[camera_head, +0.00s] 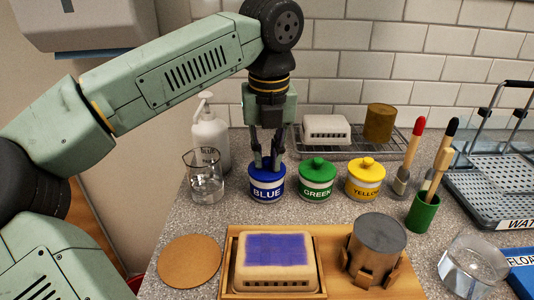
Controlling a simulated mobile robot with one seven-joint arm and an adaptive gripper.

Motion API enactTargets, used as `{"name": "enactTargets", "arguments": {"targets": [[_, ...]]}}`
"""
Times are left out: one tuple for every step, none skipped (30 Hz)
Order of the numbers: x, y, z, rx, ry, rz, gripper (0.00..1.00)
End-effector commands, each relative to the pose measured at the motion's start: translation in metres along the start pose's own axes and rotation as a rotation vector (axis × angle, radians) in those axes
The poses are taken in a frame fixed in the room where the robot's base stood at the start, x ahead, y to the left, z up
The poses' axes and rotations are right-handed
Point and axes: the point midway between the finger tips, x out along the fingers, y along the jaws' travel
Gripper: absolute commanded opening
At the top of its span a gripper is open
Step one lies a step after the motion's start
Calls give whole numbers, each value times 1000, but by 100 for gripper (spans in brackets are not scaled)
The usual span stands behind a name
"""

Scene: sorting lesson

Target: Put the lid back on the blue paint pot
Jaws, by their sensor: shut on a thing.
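The blue paint pot (267,191), white-banded and marked BLUE, stands upright on the speckled counter. Its blue lid (254,170) is at the top of the pot; I cannot tell whether it is fully seated. My gripper (267,164) points straight down over the pot, its fingers shut on the lid at its middle. The fingers hide the lid's knob.
The green pot (315,184) stands close to the right, then the yellow pot (365,184), both lidded. A glass beaker (205,180) and a white pump bottle (210,137) are at left. A wooden tray (399,291) lies in front.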

Motion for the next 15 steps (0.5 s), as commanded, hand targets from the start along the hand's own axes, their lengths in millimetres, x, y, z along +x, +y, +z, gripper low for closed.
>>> {"name": "enactTargets", "arguments": {"targets": [[0,0,0,0,0,0,4],[0,0,0,0,0,0,4],[0,0,0,0,0,0,4],[0,0,0,0,0,0,16],[0,0,0,0,0,0,18],[0,0,0,0,0,0,21],[0,0,0,0,0,0,23],[0,0,0,0,0,0,25],[0,0,0,0,0,0,28],[0,0,0,0,0,0,30],[0,0,0,0,0,0,32],[0,0,0,0,0,0,34],[0,0,0,0,0,0,36],[0,0,0,0,0,0,38],[0,0,0,0,0,0,39]]}}
